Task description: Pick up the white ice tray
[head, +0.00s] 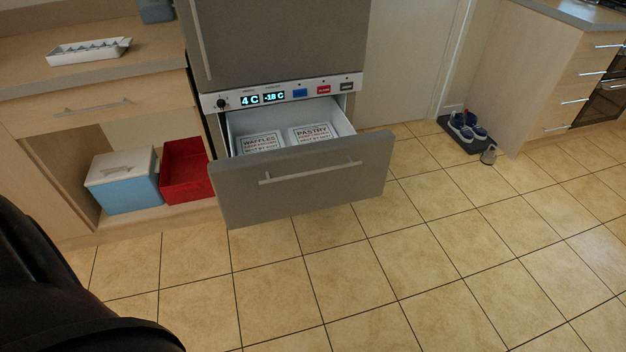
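The white ice tray (88,49) lies on the wooden counter (40,78) at the upper left of the head view. It is long and shallow with a row of compartments, and nothing covers it. Part of my own dark body or arm shows at the lower left, well away from the tray. Neither of my grippers shows in this view.
Right of the counter, the fridge's lower drawer (300,178) stands open with waffles (260,143) and pastry (310,133) boxes inside. Below the counter are a blue cooler (125,190) and a red bin (185,180). Shoes (465,127) sit far right. The tiled floor in front is clear.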

